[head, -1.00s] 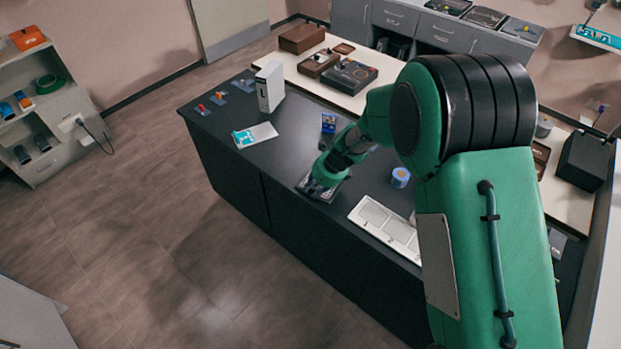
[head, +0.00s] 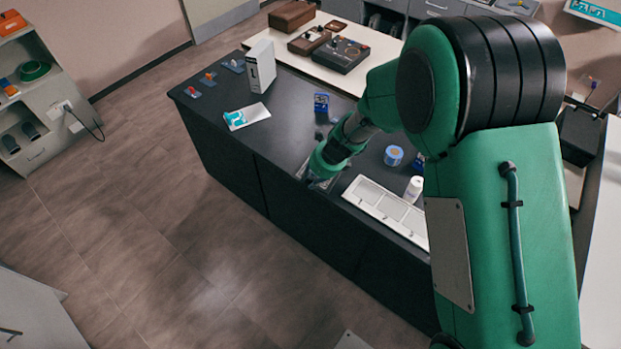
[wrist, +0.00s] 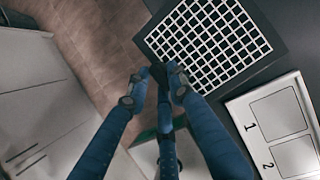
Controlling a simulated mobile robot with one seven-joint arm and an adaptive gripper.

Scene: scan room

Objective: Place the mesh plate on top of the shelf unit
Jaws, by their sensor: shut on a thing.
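The mesh plate shows in the wrist view (wrist: 213,42) as a white grid in a dark square frame, over the dark counter's edge. In the head view the plate (head: 325,184) is mostly hidden under my gripper (head: 314,175), at the counter's front edge. In the wrist view my gripper's blue fingers (wrist: 157,77) are shut on a dark edge part of the plate. I cannot tell whether the plate touches the counter. The pale shelf unit (head: 57,96) stands far left across the floor. An orange case (head: 10,22) lies on its top.
A white tray (head: 352,192) with numbered compartments lies right of the plate. A blue tape roll (head: 393,155), a white bottle (head: 414,188), a small blue box (head: 321,102) and an upright white box (head: 261,66) stand on the counter (head: 290,150). Open floor (head: 140,200) lies between counter and shelf.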

